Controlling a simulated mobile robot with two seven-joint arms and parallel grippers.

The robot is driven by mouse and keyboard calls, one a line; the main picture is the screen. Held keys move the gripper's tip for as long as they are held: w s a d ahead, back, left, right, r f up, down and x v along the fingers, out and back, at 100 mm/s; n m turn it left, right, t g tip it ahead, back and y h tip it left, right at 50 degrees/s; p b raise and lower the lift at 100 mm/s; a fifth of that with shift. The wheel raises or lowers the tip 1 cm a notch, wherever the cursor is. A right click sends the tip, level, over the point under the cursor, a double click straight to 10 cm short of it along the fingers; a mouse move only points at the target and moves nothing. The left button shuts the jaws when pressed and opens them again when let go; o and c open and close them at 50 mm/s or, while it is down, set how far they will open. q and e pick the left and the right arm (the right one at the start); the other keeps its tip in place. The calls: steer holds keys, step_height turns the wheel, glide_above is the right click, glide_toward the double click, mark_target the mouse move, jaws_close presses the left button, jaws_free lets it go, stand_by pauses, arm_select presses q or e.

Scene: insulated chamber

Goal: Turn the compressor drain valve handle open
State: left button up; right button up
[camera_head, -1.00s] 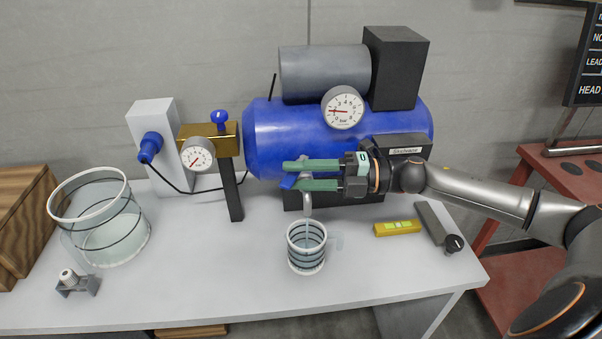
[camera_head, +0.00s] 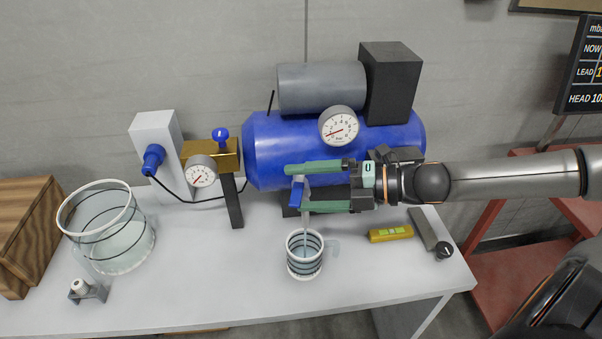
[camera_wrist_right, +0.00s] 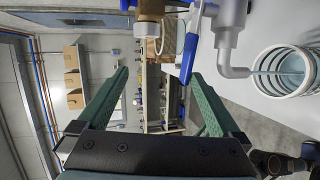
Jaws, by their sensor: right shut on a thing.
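The blue drain valve handle (camera_head: 297,190) is below the left end of the blue compressor tank (camera_head: 275,150). It also shows in the right wrist view (camera_wrist_right: 189,55), hanging beside the grey drain pipe (camera_wrist_right: 230,30). My right gripper (camera_head: 298,188) reaches in from the right. Its green fingers are shut on the handle, standing well apart with the handle at their tips; the exact contact is unclear. A thin stream runs from the pipe's spout into a ringed clear cup (camera_head: 305,268) below. My left gripper is not in view.
The tank's pressure gauge (camera_head: 339,126) is above the gripper. A brass regulator with a second gauge (camera_head: 200,171) stands left. A large clear vessel (camera_head: 108,228), small fitting (camera_head: 87,290) and yellow level (camera_head: 390,234) are on the table (camera_head: 220,300). Its front middle is clear.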

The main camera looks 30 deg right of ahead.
steer(key=s+a+r+y, duration=0.1)
steer(key=s+a+r, duration=0.1)
steer(key=r, duration=0.1)
steer(key=s+a+r+n+g+y, duration=0.1)
steer(key=s+a+r, duration=0.1)
steer(key=s+r, duration=0.1)
steer(key=s+a+r+n+y, duration=0.1)
steer(key=s+a+r+y, duration=0.1)
steer(key=s+r, duration=0.1)
steer(key=shift+s+a+p, duration=0.1)
steer(key=shift+a+p, duration=0.1)
steer(key=shift+p, duration=0.1)
steer(key=shift+c, duration=1.3)
steer(key=shift+s+a, duration=0.15)
steer(key=shift+s, duration=0.35)
